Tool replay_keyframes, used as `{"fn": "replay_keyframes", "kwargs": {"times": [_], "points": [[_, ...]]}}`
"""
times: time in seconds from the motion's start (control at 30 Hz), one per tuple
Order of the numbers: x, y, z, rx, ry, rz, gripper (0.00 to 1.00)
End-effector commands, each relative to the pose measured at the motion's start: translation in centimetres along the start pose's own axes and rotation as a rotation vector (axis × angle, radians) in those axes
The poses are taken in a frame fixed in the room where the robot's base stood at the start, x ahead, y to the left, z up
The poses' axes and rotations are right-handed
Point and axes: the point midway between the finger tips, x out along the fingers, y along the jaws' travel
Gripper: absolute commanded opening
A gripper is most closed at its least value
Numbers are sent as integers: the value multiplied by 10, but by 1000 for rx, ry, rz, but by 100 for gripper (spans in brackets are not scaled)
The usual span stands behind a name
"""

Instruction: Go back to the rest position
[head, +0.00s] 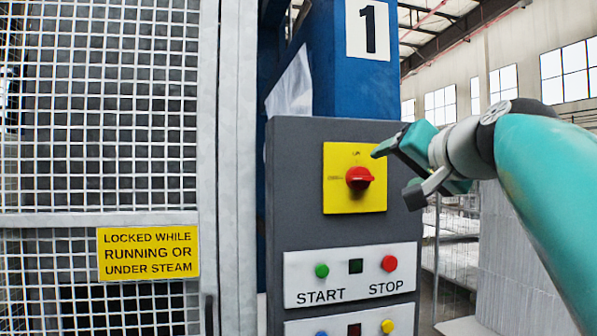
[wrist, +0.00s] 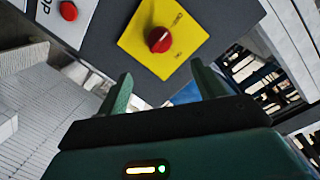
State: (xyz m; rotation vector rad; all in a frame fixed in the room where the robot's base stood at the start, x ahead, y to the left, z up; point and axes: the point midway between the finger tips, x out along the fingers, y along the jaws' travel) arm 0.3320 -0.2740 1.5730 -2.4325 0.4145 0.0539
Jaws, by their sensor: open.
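My gripper (head: 392,170) is at the right of the grey control panel (head: 299,223) in the head view, at the height of the red rotary knob (head: 359,178). The knob sits on a yellow plate (head: 340,200). In the wrist view my gripper (wrist: 160,88) is open, with its two green fingers apart and nothing between them. The red knob (wrist: 158,39) and yellow plate (wrist: 180,62) show beyond the fingertips, and the gripper looks apart from the knob.
Below the knob is a white strip (head: 350,272) with green START and red STOP buttons. A mesh gate (head: 100,110) with a yellow warning sign (head: 148,253) stands at the left. A blue column (head: 345,90) marked 1 rises behind the panel. White stacked blocks (head: 515,270) stand at the right.

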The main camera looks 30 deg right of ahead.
Motion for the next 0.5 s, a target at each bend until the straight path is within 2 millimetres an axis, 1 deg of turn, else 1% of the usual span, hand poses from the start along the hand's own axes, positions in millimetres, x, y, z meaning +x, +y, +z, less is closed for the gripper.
{"fn": "replay_keyframes", "kwargs": {"times": [0.03,0.13,0.5], "points": [[-5,0,0,1,0,-1,68],[-8,0,0,1,-1,0,68],[-8,0,0,0,-1,0,68]]}}
